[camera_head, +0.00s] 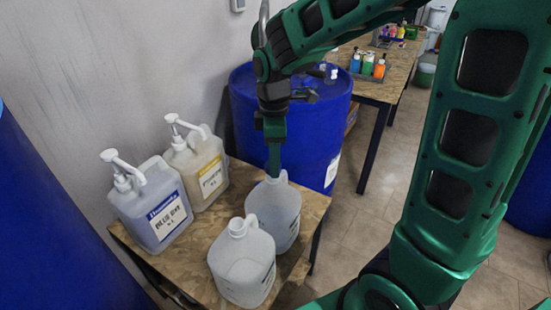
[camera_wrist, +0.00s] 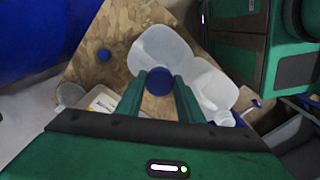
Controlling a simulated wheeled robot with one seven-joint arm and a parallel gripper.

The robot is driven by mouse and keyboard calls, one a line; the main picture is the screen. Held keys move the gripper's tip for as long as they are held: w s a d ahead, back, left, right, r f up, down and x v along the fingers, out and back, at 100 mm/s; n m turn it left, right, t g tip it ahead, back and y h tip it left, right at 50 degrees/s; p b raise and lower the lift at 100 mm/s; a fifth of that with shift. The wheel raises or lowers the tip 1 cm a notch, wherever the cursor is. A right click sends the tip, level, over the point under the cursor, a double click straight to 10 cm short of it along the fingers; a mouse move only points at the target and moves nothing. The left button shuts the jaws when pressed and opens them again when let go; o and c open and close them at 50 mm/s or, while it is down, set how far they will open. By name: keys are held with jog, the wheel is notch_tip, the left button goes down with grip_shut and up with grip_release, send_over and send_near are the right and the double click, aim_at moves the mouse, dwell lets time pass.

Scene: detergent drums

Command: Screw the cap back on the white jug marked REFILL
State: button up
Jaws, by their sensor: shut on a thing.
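My gripper (camera_head: 275,172) points straight down at the top of the rear translucent white jug (camera_head: 283,215). In the wrist view its two fingers are closed on a round blue cap (camera_wrist: 159,79), over the near end of a white jug (camera_wrist: 163,48). The fingers and cap hide that jug's mouth, so I cannot tell whether the cap touches it. A second white jug (camera_head: 243,268) stands upright in front, its mouth uncapped; a second jug also shows in the wrist view (camera_wrist: 208,82). I cannot read REFILL on either jug.
Two labelled pump jugs, one blue-labelled (camera_head: 150,215) and one yellow-labelled (camera_head: 197,172), stand left on the wooden table (camera_head: 205,228). A small blue disc (camera_wrist: 103,55), like another cap, lies on bare board. A blue drum (camera_head: 318,130) stands close behind.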

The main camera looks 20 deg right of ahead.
jog(key=shift+f, duration=1.15)
dwell(2.0)
jog(key=m, duration=0.4)
jog(key=shift+s+a+m, duration=0.1)
jog(key=shift+m, duration=0.8)
jog(key=m, duration=0.3)
jog(key=shift+a+f+m, duration=0.1)
jog(key=shift+m, duration=1.2)
